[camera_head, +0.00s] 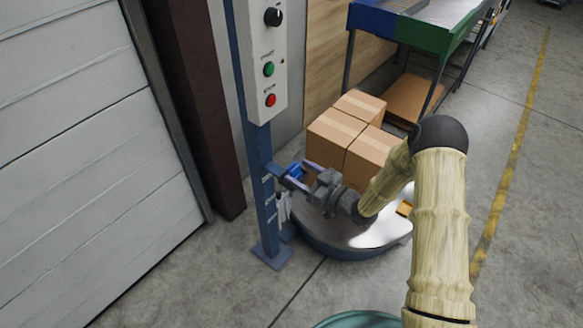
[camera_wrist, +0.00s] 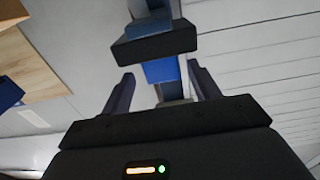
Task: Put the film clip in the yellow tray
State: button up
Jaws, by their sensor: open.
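A small blue piece (camera_head: 294,170), which looks like the film clip, is at a bracket on the blue post. In the wrist view it shows as a blue block (camera_wrist: 160,71) just under a dark bar. My gripper (camera_head: 299,174) is open in front of the post, its fingers on either side of the blue piece; I cannot tell whether they touch it. The wrist view shows both fingers (camera_wrist: 160,82) apart. A yellow piece (camera_head: 404,208), likely the yellow tray, is on the right of the round turntable, partly hidden by my arm.
The blue post (camera_head: 265,190) carries a control box (camera_head: 262,60) with a knob and buttons. Cardboard boxes (camera_head: 335,138) stand on the round metal turntable (camera_head: 335,232). A roller conveyor (camera_head: 430,28) is behind. A white shutter door (camera_head: 80,130) is at left. Open floor lies at right.

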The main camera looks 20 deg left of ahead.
jog(key=v, duration=1.2)
jog(key=shift+d, duration=0.2)
jog(key=w+d+r+m+h, duration=0.1)
jog(key=d+r+m+h, duration=0.15)
jog(key=d+h, duration=0.35)
jog(key=w+d+r+m+h, duration=0.2)
jog(key=d+m+h, duration=0.1)
jog(key=d+h, duration=0.4)
jog(key=s+d+r+m+g+h, duration=0.1)
jog(key=s+d+r+m+g, duration=0.1)
jog(key=s, duration=0.6)
jog(key=s+d+r+m+g+h, duration=0.2)
jog(key=s+r+m, duration=0.3)
jog(key=s, duration=0.4)
jog(key=shift+d+m+h, duration=0.3)
jog(key=shift+d+m, duration=0.15)
jog(key=shift+d, duration=0.25)
